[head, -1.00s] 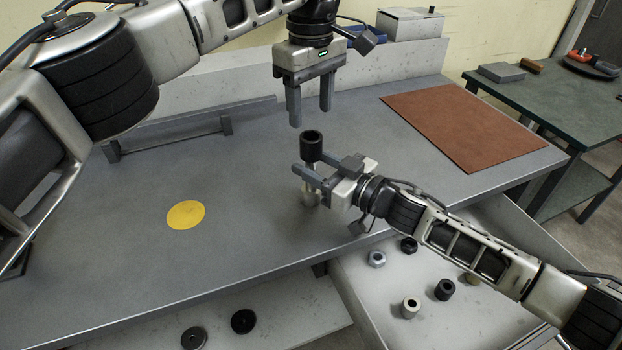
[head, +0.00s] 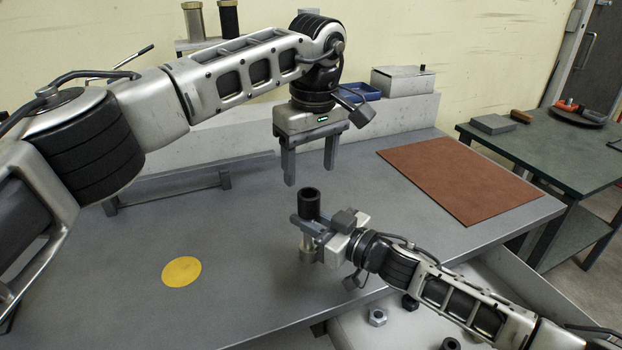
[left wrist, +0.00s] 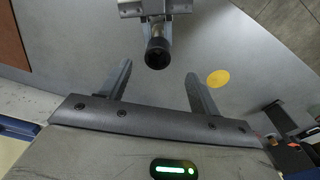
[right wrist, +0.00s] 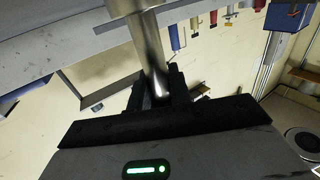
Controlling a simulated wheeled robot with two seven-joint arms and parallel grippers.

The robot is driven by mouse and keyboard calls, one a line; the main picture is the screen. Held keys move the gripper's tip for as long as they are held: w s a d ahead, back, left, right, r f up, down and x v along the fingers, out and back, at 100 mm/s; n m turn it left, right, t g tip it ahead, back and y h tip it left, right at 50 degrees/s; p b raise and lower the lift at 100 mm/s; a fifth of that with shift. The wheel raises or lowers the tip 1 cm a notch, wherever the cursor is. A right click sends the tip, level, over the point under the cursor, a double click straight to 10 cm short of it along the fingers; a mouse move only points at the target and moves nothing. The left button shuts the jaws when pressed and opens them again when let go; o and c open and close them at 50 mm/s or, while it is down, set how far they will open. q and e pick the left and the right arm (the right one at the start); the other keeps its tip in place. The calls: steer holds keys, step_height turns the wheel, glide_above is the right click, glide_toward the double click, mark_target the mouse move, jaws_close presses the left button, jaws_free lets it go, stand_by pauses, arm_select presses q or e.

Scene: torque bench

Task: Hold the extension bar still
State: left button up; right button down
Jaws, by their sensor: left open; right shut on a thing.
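The extension bar (head: 307,247) is a silver upright rod with a black hollow socket (head: 310,204) at its top. My right gripper (head: 303,232) is shut around the rod just below the socket. In the right wrist view the shiny bar (right wrist: 149,50) sits between the dark fingers. Whether its lower end touches the bench is unclear. My left gripper (head: 310,177) is open and empty, pointing down just above the socket. In the left wrist view the socket mouth (left wrist: 157,53) shows between and beyond the spread fingers.
A yellow disc (head: 182,271) lies on the grey bench (head: 240,235) to the left. A brown mat (head: 460,178) covers the right part. A low rail (head: 170,185) stands behind. A tray with nuts (head: 377,317) is below the front edge. The bench around the bar is clear.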

mark_target(309, 193)
arm_select(q)
steer(key=s+r+m+t, duration=0.4)
steer(key=m, duration=0.2)
steer(key=x, duration=1.2)
steer(key=shift+d+f, duration=0.15)
steer(key=c, duration=1.2)
steer(key=shift+o, duration=0.2)
steer(key=shift+r, duration=0.25)
steer(key=shift+r, duration=0.85)
